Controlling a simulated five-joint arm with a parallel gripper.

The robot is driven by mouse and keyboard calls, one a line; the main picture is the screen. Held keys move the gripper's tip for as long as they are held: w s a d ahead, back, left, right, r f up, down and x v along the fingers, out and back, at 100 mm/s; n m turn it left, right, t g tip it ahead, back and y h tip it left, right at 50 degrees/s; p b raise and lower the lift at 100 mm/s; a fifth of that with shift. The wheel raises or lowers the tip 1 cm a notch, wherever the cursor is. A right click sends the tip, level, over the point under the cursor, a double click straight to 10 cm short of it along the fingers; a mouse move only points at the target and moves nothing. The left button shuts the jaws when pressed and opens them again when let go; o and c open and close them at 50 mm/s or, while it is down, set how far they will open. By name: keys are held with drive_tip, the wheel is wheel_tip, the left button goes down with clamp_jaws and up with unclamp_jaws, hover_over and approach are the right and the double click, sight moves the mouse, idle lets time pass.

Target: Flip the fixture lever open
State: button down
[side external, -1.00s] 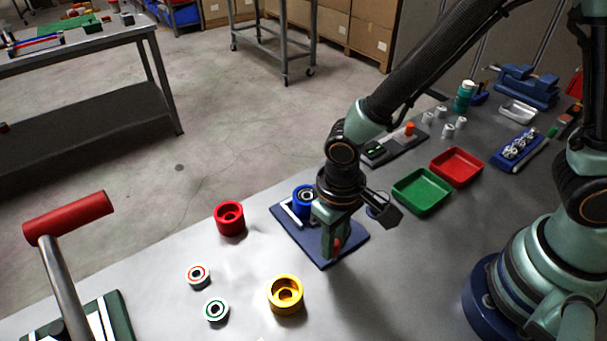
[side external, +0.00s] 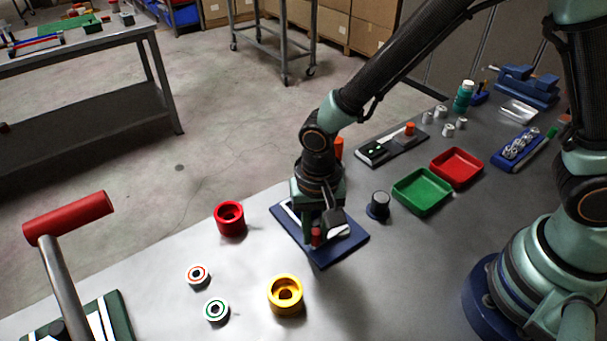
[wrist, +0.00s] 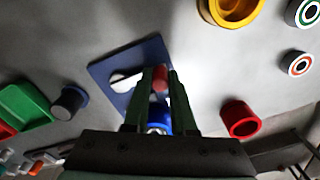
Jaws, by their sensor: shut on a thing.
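The fixture has a dark blue base plate (side external: 348,248), which also shows in the wrist view (wrist: 101,72). A blue round part (wrist: 158,117) stands on it, seen between my fingers in the wrist view and hidden behind my gripper in the side view. The lever's red knob (side external: 316,237) also shows in the wrist view (wrist: 160,77). My gripper (wrist: 161,80) is shut on this knob, over the plate; in the side view it hides most of the lever (side external: 316,230). The lever's exact angle cannot be told.
A red cup (side external: 229,219) stands close left of the plate, and a yellow cup (side external: 285,294) in front. Two ringed discs (side external: 198,275) (side external: 216,310) lie further left. A dark knob-like piece (side external: 378,206) and a green tray (side external: 422,191) are to the right. A red-handled press (side external: 68,218) rises at left.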

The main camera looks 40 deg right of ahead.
sight(316, 230)
drive_tip(key=shift+w, duration=0.15)
drive_tip(key=c, duration=0.7)
unclamp_jaws()
wheel_tip(316, 230, up, 12)
drive_tip(key=shift+r, duration=0.1)
drive_tip(key=d+r+n+t, duration=0.1)
drive_tip(key=d+r+t, duration=0.1)
drive_tip(key=d, duration=0.4)
drive_tip(key=s+d+r+n+t, duration=0.1)
drive_tip(key=d+r+n, duration=0.1)
drive_tip(key=d+r, duration=0.2)
drive_tip(key=s+d+r+n+t, duration=0.1)
drive_tip(key=d+r+n+t, duration=0.1)
drive_tip(key=d, duration=0.8)
drive_tip(key=shift+r+t, duration=0.3)
drive_tip(key=shift+r, duration=0.4)
